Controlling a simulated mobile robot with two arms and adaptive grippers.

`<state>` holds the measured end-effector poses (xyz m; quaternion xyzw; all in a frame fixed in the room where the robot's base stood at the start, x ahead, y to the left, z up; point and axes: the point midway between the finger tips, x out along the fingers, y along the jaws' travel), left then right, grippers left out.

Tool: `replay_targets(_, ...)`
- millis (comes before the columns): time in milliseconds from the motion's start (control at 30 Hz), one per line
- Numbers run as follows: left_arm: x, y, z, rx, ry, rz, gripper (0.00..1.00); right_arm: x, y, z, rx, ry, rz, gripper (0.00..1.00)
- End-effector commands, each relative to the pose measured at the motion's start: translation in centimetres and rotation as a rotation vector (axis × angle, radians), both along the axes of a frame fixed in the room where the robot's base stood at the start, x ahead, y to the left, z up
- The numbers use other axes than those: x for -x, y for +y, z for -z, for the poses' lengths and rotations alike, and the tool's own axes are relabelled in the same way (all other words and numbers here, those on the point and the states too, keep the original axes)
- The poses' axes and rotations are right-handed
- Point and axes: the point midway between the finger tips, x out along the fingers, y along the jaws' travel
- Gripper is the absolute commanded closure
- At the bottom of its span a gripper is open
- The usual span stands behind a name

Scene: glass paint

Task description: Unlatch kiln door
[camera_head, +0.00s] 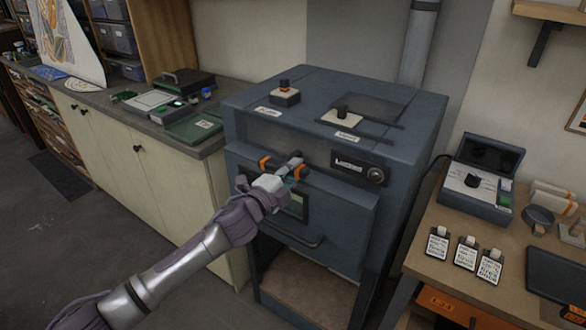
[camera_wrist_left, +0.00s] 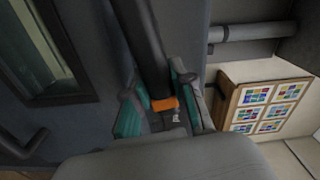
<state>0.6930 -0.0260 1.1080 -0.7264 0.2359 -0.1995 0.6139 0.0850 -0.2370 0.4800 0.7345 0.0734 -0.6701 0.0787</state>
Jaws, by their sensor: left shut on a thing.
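The blue-grey kiln (camera_head: 400,125) stands in the middle of the head view, with its door (camera_head: 345,215) closed on the front. The latch (camera_head: 265,164), a dark bar with orange bands, sits at the top of the door. My left gripper (camera_head: 287,172) reaches it from the front and covers part of it. In the left wrist view the dark latch bar (camera_wrist_left: 143,45) with an orange band (camera_wrist_left: 164,103) runs between the teal-padded fingers of my left gripper (camera_wrist_left: 160,108), which are shut on it. My right gripper is not in view.
A door handle bar (camera_head: 300,238) sticks out low on the door. A counter (camera_head: 170,132) with cases stands left of the kiln. A wooden table (camera_head: 420,262) with a grey case (camera_head: 478,195) stands right. The floor (camera_head: 60,240) at front left is clear.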

Motion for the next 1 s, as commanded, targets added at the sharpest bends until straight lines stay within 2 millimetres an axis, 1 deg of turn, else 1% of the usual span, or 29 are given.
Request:
replay_targets(33,0.03,0.01,0.33,-0.026,-0.015,0.0,1.0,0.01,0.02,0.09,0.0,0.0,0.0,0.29)
replay_targets(300,0.05,-0.02,0.75,-0.119,-0.083,0.0,1.0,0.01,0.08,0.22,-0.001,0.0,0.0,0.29)
replay_targets(900,0.06,-0.01,0.94,-0.155,-0.108,0.001,1.0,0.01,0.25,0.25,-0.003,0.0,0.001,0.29)
replay_targets(933,0.06,-0.01,0.94,-0.155,-0.108,0.001,0.74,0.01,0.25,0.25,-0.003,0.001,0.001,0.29)
replay_targets(1000,0.06,-0.02,0.95,-0.154,-0.107,0.001,0.63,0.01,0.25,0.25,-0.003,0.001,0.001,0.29)
